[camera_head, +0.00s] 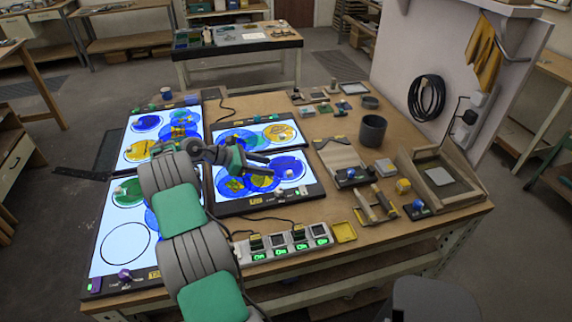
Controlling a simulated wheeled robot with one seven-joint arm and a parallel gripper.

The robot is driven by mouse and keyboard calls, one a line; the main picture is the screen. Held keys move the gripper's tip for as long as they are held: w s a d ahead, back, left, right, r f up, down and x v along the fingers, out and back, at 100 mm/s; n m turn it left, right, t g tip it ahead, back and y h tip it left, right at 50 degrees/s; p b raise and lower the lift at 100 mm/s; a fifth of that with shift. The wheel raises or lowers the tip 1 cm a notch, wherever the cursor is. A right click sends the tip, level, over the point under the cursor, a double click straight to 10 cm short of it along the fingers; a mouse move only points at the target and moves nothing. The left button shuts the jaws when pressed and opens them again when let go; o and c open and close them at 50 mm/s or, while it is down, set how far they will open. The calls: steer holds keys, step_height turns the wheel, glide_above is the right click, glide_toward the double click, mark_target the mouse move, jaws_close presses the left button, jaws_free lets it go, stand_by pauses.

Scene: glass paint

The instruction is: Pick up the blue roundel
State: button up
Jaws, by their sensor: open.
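Several blue roundels lie on the lit panels, and I cannot tell which one the task means. A plain blue roundel (146,123) lies at the top of the left light panel (111,215). Another blue roundel (291,163) lies at the right of the right light panel (262,206), with a small pale item on it. More blue discs there overlap yellow ones. My gripper (269,165) is open and empty over the right panel, its two fingers pointing right, close to that right-hand roundel. My arm hides part of the left panel.
A power strip (285,245) with green lights lies in front of the panels. To the right stand a dark cup (372,131), wooden holders with small tools, and a wooden tray (440,178). A wall with a coiled cable (427,97) rises behind.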

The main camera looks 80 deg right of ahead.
mark_target(289, 171)
steer(key=p+x, duration=0.2)
steer(key=x, duration=0.6)
steer(key=shift+s+p, duration=0.3)
steer(key=shift+p, duration=0.05)
steer(key=shift+w+a, duration=0.1)
steer(key=shift+a, duration=0.05)
jaws_close()
